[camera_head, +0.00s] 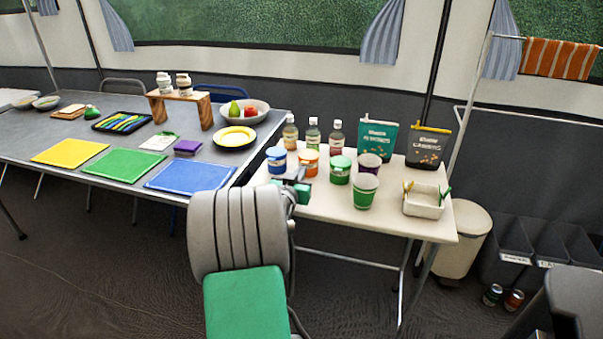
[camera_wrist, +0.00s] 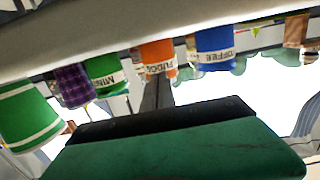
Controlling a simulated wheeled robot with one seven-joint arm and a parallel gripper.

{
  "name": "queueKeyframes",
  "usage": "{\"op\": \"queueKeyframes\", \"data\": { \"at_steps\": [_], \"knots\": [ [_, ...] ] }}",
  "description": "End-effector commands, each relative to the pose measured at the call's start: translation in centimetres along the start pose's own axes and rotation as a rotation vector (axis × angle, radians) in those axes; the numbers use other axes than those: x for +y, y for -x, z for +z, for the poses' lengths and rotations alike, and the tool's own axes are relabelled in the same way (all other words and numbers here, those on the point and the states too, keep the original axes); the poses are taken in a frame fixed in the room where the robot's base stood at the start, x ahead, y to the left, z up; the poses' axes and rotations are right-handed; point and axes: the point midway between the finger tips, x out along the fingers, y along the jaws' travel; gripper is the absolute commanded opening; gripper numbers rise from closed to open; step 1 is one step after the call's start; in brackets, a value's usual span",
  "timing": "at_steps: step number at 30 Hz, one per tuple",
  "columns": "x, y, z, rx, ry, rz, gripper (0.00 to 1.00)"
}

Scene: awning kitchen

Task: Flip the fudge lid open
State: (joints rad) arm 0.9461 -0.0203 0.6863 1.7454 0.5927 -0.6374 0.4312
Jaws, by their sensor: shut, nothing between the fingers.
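The fudge tub (camera_head: 309,163) is orange with a pale label and stands on the white side table, between the blue tub and the green tub. It also shows upside down in the wrist view (camera_wrist: 158,54), where its label is partly readable. Its lid (camera_head: 309,154) looks closed, though it is small in the head view. My gripper (camera_head: 299,187) is shut and empty. It is at the table's near left side, in front of the blue and orange tubs, and appears apart from the fudge tub. In the wrist view its green and black parts fill the lower middle.
A blue coffee tub (camera_head: 276,161) stands left of the fudge, a green mint tub (camera_head: 340,170) right. A green cup (camera_head: 364,192) and purple cup (camera_head: 370,164) stand further right. Bottles (camera_head: 313,134) stand behind. A white basket (camera_head: 424,202) is at the right.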

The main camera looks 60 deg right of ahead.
Motion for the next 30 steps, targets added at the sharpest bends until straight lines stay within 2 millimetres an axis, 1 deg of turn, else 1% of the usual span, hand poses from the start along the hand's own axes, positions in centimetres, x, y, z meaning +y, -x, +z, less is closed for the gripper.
{"op": "queueKeyframes", "data": {
  "at_steps": [3, 7, 14, 21, 30],
  "knots": [
    [-0.06, 0.63, 0.15, 0.0, -0.001, -0.001, 0.0],
    [-0.02, 0.99, 0.14, 0.0, 0.0, 0.0, 0.0],
    [0.0, 0.97, 0.16, 0.0, 0.0, 0.0, 0.0],
    [0.0, 0.9, 0.77, -0.001, 0.0, 0.0, 0.0],
    [0.0, 0.88, 0.6, -0.001, 0.0, 0.0, 0.0]
  ]
}}
